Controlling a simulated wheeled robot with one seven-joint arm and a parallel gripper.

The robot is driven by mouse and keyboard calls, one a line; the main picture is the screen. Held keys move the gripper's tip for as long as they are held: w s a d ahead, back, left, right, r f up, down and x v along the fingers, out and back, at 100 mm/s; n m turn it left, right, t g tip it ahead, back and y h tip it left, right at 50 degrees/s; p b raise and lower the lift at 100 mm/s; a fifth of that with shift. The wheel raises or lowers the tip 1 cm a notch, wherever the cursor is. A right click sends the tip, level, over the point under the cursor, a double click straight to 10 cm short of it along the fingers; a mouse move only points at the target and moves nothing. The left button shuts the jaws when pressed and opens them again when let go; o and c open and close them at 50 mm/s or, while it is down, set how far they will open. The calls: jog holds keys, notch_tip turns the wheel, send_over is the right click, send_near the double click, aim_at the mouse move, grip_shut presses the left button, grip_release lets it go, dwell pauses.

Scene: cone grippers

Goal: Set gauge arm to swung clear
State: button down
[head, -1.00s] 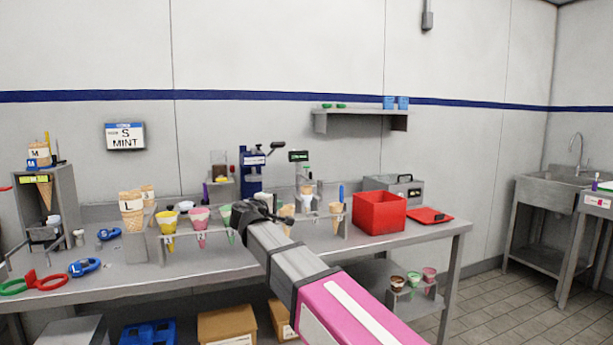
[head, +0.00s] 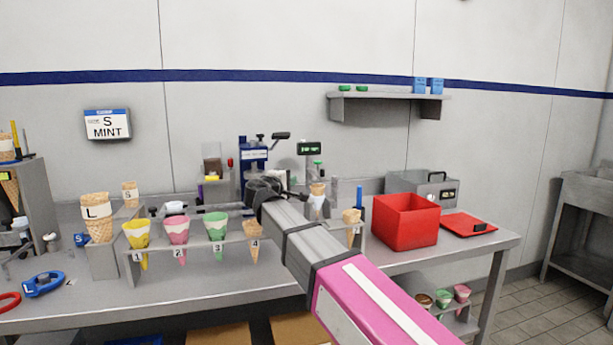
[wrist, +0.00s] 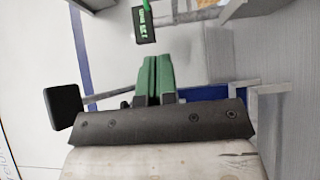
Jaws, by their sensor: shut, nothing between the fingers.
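My gripper (head: 264,186) is at the far end of my arm in the head view, in front of the blue press (head: 254,165). In the wrist view its green fingers (wrist: 154,78) are together, with nothing seen between them. The press has a black-ended lever (head: 281,135) pointing right. A black block on a rod (wrist: 63,108) shows left of the fingers in the wrist view and looks like this lever. A green-lit display (head: 309,148) stands right of the press. I cannot tell which part is the gauge arm; my gripper hides some of this area.
A rack (head: 190,265) holds several cones in front of my gripper. A red bin (head: 404,221) and a red tray (head: 467,226) are to the right. A cone holder (head: 101,263) stands left. A wall shelf (head: 388,97) hangs above.

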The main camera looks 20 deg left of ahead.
jog(key=d+x, duration=0.3)
jog(key=x, duration=0.9)
jog(key=shift+s, duration=0.2)
jog(key=shift+f, duration=0.1)
